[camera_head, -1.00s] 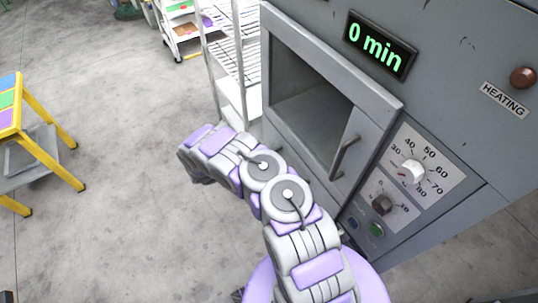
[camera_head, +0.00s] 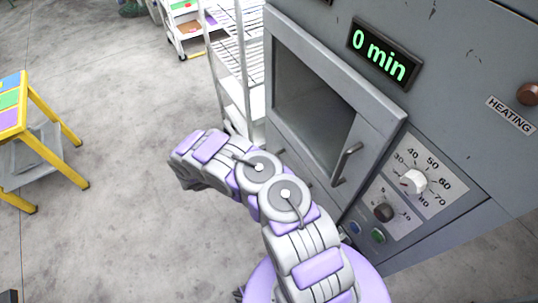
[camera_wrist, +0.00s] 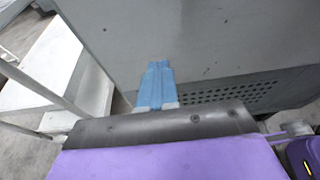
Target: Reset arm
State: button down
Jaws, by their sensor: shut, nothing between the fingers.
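My gripper (camera_wrist: 157,85) shows in the wrist view as two blue fingers pressed together, with nothing between them. It points at the grey side of the oven-like machine, and I cannot tell the gap to it. In the head view my purple and grey arm rises from the bottom, bends at two round joints and reaches to the left. The arm's end is at its left tip, and the fingers are hidden there. The machine (camera_head: 453,85) stands to the right of the arm. Its door (camera_head: 318,105) with a bar handle looks closed.
The machine's display (camera_head: 384,53) reads 0 min. A dial (camera_head: 412,181), a smaller knob (camera_head: 383,212) and blue and green buttons sit below it. A white wire rack (camera_head: 235,62) stands behind the machine's left side. A yellow table (camera_head: 42,105) is at left. Floor between is clear.

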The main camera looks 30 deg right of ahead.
jog(key=p+v, duration=0.1)
jog(key=v, duration=0.7)
jog(key=shift+a+p, duration=0.2)
jog(key=shift+p, duration=0.1)
jog(key=shift+a+r, duration=0.1)
